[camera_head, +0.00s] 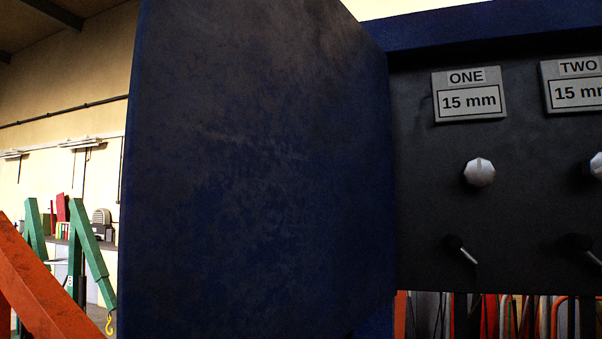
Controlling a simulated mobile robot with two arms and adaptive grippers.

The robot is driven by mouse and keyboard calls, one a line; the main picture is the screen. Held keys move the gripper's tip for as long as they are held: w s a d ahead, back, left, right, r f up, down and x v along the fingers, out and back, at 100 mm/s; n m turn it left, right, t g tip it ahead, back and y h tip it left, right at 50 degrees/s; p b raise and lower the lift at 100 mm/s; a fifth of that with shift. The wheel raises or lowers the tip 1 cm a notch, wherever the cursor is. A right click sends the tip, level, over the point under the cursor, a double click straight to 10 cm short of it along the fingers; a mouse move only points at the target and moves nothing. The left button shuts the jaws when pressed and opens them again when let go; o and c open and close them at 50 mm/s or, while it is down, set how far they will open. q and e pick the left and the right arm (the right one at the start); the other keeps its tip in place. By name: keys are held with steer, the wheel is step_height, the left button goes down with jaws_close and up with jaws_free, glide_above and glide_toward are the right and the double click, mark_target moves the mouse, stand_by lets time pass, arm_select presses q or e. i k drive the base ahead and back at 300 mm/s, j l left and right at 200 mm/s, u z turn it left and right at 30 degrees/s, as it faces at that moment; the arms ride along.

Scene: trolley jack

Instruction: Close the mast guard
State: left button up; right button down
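A large dark blue panel (255,170), which looks like the mast guard, stands swung open and fills the middle of the head view. Its right edge meets the blue frame of a dark control panel (430,200), so the panel's face is uncovered. Labels ONE (469,95) and TWO (575,85), each reading 15 mm, sit above silver knobs (479,172) and small toggle levers (462,250). The far side of the blue panel is hidden. Neither of my grippers is in view.
An orange-red beam (40,285) crosses the lower left. Behind it stand a green frame (88,255) and a yellow hook (109,322). Red and grey upright items (490,315) show below the control panel.

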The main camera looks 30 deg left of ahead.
mark_target(257, 197)
steer(key=k+j+z, duration=0.15)
steer(key=j, duration=0.25)
steer(key=j+z, duration=0.15)
steer(key=j, duration=0.25)
steer(key=k+j+z, duration=0.1)
steer(key=j, duration=0.25)
steer(key=k+j+z, duration=0.3)
steer(key=k+j, duration=0.15)
steer(key=j, duration=0.2)
